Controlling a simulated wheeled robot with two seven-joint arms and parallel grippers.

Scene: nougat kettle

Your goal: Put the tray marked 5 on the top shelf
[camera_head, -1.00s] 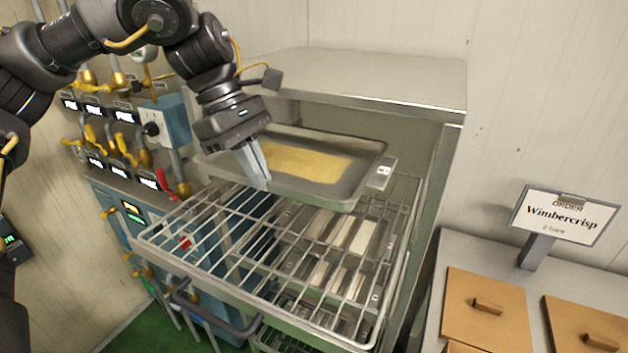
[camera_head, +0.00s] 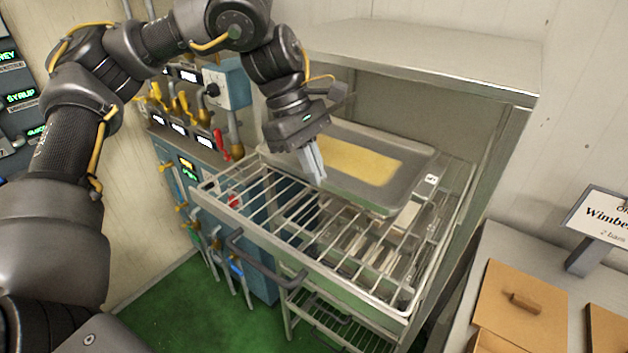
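The tray marked 5 (camera_head: 405,184) is a grey metal pan with a yellow slab (camera_head: 358,160) in it and a white label at its right corner. It lies level over the rear part of the pulled-out top wire shelf (camera_head: 262,206), under the cabinet's roof. I cannot tell whether it rests fully on the bars. My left gripper (camera_head: 317,178) points down at the tray's front rim, its fingers close together and apparently shut on it. The fingertips partly hide the rim. My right gripper is out of view.
More pans and bars show below the wire shelf. Valves and pipes (camera_head: 180,105) stand at the left. A counter with brown lids (camera_head: 520,300) and an order sign (camera_head: 600,215) is at the right.

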